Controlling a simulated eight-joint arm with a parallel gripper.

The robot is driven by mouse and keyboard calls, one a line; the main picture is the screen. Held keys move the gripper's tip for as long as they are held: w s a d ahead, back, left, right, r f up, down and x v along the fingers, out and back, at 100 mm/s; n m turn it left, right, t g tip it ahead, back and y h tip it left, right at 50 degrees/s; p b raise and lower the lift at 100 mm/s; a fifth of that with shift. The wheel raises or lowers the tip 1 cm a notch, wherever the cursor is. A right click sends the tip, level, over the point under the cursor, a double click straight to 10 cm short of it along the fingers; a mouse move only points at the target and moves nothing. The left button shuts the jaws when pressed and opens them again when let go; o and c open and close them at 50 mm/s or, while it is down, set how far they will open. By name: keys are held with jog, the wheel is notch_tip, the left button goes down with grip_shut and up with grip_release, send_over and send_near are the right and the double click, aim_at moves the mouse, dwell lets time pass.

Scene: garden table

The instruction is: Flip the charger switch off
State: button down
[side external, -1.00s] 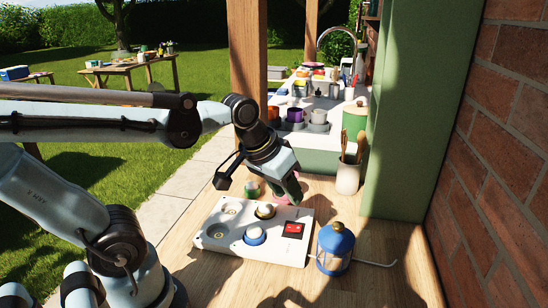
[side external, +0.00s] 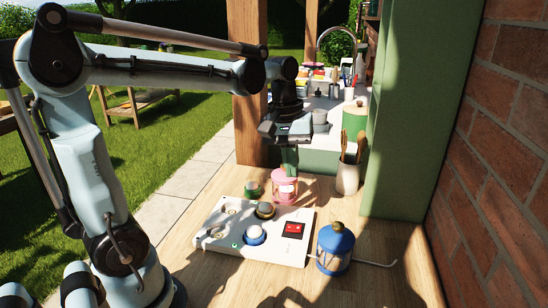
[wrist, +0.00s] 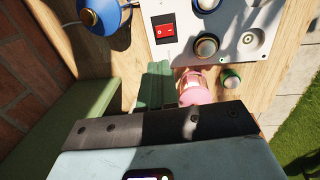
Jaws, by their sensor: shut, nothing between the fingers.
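The charger is a white slab (side external: 280,250) lying on the wooden table. It carries a red rocker switch (side external: 293,229) in a black plate near its right end. The wrist view shows the switch (wrist: 164,29) at the top centre, clear of my fingers; I cannot tell which way it is tipped. My gripper (side external: 289,165) is shut and empty, pointing down above the table behind the charger. In the wrist view my green fingers (wrist: 155,88) are together, short of the switch.
A blue lantern (side external: 335,246) stands right of the charger. A pink lantern (side external: 280,186) and a small green-based item (side external: 254,188) stand behind it. Blue-ringed (side external: 254,235) and tan-ringed (side external: 265,210) domes sit on the slab. A utensil pot (side external: 347,178) stands by the green post (side external: 410,120).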

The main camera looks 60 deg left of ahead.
aim_at(297, 227)
jog(key=shift+f, duration=0.15)
jog(key=f, duration=0.9)
jog(key=w+d+f, duration=0.1)
jog(key=f, duration=0.3)
jog(key=shift+d+f, duration=0.1)
jog(key=shift+f, duration=0.2)
jog(key=shift+w, duration=0.1)
jog(key=shift+w+d+f, duration=0.1)
jog(key=shift+d+f, duration=0.05)
jog(key=shift+f, duration=0.1)
jog(key=shift+f+g+y, duration=0.1)
jog(key=shift+g+y, duration=0.2)
